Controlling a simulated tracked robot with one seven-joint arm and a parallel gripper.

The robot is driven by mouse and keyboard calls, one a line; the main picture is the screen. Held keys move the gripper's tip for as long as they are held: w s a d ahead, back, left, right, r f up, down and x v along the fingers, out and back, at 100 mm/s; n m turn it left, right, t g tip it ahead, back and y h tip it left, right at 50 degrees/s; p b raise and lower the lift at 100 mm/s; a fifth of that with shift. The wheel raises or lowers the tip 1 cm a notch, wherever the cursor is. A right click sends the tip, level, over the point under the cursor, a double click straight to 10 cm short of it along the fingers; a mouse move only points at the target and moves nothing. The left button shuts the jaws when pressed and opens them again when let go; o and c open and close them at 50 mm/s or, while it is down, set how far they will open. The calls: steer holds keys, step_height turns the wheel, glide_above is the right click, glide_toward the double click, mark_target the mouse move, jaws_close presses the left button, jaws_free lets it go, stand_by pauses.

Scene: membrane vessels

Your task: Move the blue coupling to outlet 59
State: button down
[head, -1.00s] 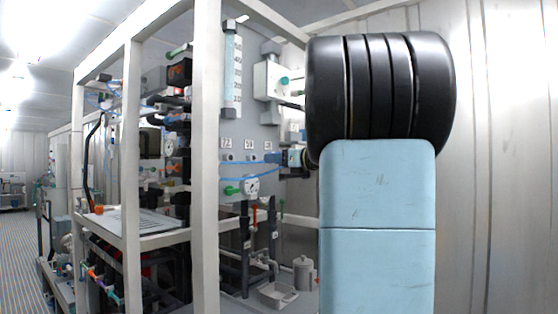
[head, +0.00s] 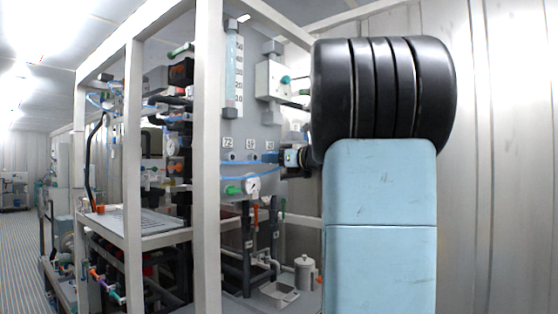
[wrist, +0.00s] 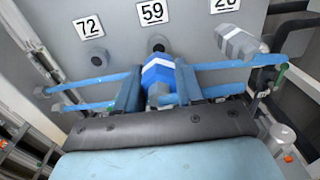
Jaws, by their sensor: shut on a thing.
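The blue coupling (wrist: 158,72), with a white band, sits between the fingers of my gripper (wrist: 160,84) in the wrist view. My gripper is shut on it. Outlet 59 (wrist: 158,43) is a dark round port under the 59 label (wrist: 152,11), just beyond the coupling's far end. The coupling points at this port; I cannot tell whether they touch.
Port 72 (wrist: 97,56) is empty on the left. A grey fitting (wrist: 236,42) with a white band occupies the place to the right. A gauge (head: 251,185) and white frame post (head: 207,160) stand left of my arm.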

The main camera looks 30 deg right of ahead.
steer(key=shift+x, duration=1.7)
steer(key=shift+w+a+r, duration=0.1)
steer(key=shift+w+a, duration=0.05)
steer(key=shift+w, duration=0.25)
stand_by(1.5)
steer(key=c, duration=0.6)
jaws_free()
steer(key=v, duration=1.3)
steer(key=shift+s, duration=0.35)
